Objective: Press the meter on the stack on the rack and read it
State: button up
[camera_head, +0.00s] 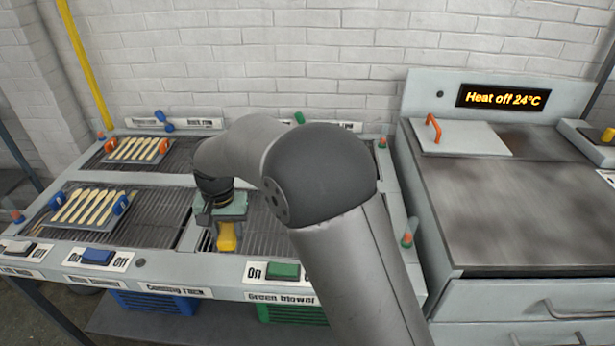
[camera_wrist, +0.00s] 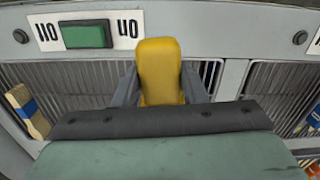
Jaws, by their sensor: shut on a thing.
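My gripper (camera_head: 228,222) is shut on a yellow block-like handle, likely the meter (camera_head: 227,238), above the front of the cooling rack (camera_head: 160,228). In the wrist view my gripper (camera_wrist: 160,92) has its two grey fingers on either side of the yellow meter (camera_wrist: 160,68). No reading shows on it. In the wrist view a wooden bundle with a blue band (camera_wrist: 28,110), possibly a stack, lies on the rack at the left edge, apart from the meter. My arm hides that part of the rack in the head view.
Two trays of wooden spoons, one with orange clips (camera_head: 138,150) and one with blue clips (camera_head: 88,207), lie at the left. A green switch (camera_head: 283,271) and a blue switch (camera_head: 98,257) line the front edge. A heater bench (camera_head: 500,205) reading "Heat off 24°C" stands right.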

jog(key=w+d+r+m+p, duration=0.1)
jog(key=w+d+m, duration=0.55)
jog(key=d, duration=0.75)
jog(key=w+d+r+m+p, duration=0.1)
jog(key=w+d+m, duration=0.3)
jog(key=w+d, duration=0.75)
jog(key=shift+s+d+f+b, duration=0.45)
jog(key=shift+f+b, duration=0.35)
jog(key=shift+f, duration=0.4)
jog(key=shift+s+d+f+b, duration=0.45)
jog(key=shift+f+b, duration=0.3)
jog(key=shift+f, duration=0.45)
jog(key=shift+s+d+f+b, duration=0.45)
jog(key=shift+f+b, duration=0.35)
jog(key=shift+f, duration=0.4)
jog(key=shift+o, duration=0.2)
jog(key=shift+c, duration=0.6)
jog(key=shift+f, duration=0.45)
